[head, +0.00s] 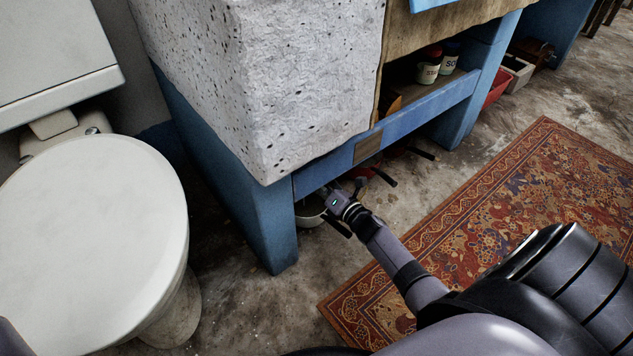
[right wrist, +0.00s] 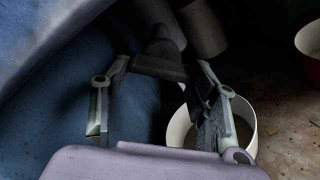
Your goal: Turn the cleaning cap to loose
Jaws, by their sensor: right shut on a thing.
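My right gripper (head: 328,193) reaches in low under the front rail of the stone washtrough (head: 285,75). In the right wrist view, its two fingers (right wrist: 163,68) stand on either side of a dark, wing-shaped piece (right wrist: 160,62), which looks like the cleaning cap, and are shut on it. A rounded grey pipe part (right wrist: 200,28) shows behind it in shadow. The cap's turn position is too dark to read. In the head view the cap is hidden by the gripper and the trough. My left gripper is in neither view.
A pale round basin (head: 308,216) stands on the floor below the gripper, beside the blue leg (head: 272,225). It also shows in the right wrist view (right wrist: 250,112). A toilet (head: 95,240) is at left. A patterned rug (head: 530,200) lies right.

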